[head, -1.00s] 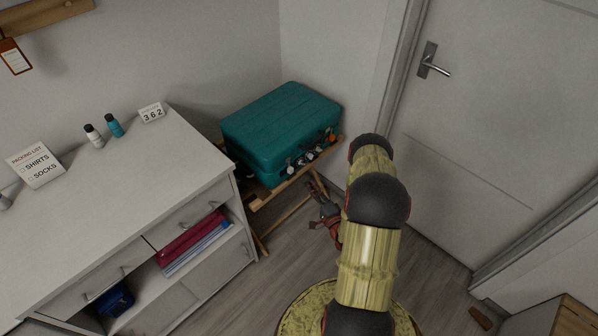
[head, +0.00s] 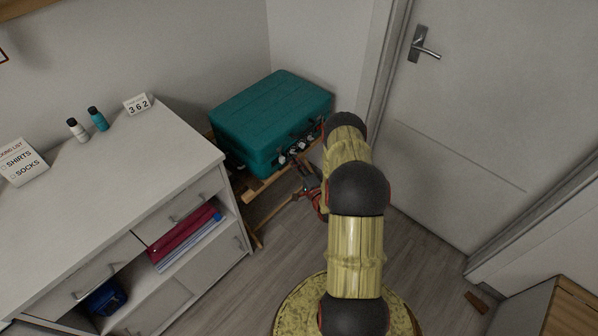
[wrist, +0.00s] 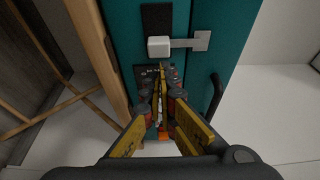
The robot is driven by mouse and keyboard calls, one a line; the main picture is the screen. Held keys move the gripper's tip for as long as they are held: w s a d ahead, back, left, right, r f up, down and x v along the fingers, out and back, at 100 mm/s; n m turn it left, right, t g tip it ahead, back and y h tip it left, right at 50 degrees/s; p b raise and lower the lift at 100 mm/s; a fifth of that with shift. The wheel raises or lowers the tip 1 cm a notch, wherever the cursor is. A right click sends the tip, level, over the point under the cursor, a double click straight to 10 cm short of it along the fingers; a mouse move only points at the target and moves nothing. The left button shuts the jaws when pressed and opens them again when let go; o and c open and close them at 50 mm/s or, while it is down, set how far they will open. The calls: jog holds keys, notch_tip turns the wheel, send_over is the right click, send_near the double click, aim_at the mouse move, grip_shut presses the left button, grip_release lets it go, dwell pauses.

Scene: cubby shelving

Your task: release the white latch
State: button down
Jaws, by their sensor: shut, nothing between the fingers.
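The teal suitcase (head: 270,115) lies closed on a wooden rack, with a row of latches along its front. In the wrist view its teal front (wrist: 232,35) fills the upper middle. The white latch (wrist: 159,46) is a white block on a dark plate, with a grey bar running right from it to a small metal plate. My gripper (wrist: 161,76) is shut and empty. Its fingertips appear just below the white block in the wrist view; I cannot tell whether they touch anything. In the head view my gripper (head: 308,182) is low in front of the suitcase, partly hidden by my arm.
The wooden rack (head: 262,185) runs along the suitcase's lower front, close to my gripper. A dark handle (wrist: 215,92) is right of the fingers in the wrist view. A white dresser (head: 130,170) stands left, a door (head: 480,110) right.

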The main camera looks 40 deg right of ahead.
aim_at(282, 160)
jog(key=shift+x, duration=0.95)
jog(key=a, duration=0.3)
jog(key=shift+s, duration=0.1)
jog(key=shift+a+f, duration=0.1)
